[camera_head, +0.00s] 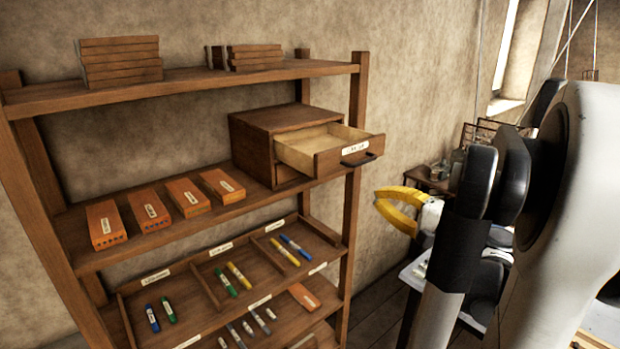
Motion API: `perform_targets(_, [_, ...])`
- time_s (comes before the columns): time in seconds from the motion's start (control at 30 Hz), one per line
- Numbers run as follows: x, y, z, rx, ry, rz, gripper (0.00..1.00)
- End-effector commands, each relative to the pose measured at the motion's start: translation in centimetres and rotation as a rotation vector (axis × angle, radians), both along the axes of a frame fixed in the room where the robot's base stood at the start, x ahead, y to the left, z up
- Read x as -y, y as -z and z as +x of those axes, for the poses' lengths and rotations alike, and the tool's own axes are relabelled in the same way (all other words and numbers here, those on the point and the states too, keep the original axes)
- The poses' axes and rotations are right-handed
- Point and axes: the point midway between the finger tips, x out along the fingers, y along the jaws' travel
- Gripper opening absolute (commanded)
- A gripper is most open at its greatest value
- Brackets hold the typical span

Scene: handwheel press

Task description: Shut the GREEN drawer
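A brown wooden drawer box (262,148) stands on the right end of the middle shelf. Its one visible upper drawer (350,157) is pulled well out toward the right front. The drawer has a pale, empty-looking inside, a small white label too blurred to read, and a dark handle (361,160). No green shows on its front. My gripper (378,203), with yellow fingers, is to the right of the handle and a little lower, apart from it.
The wooden shelf unit has a right post (357,120) just behind the drawer. Orange-brown boxes (186,197) lie on the middle shelf. Compartments below hold coloured sticks (239,275). A small table (427,180) with jars is behind my gripper. The space before the drawer front looks clear.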

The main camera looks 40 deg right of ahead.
Motion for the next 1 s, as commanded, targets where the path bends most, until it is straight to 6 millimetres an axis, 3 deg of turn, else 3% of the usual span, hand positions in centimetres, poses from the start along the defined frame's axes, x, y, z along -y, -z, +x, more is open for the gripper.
perform_targets(0.6, [-1.1, 0.1, 11.6, -0.002, -0.005, -0.001, 0.00])
perform_targets(0.8, [-1.2, 0.1, 13.2, -0.002, -0.002, -0.001, 0.00])
perform_targets(1.0, [-1.2, 0.1, 13.4, -0.002, -0.001, -0.001, 0.00])
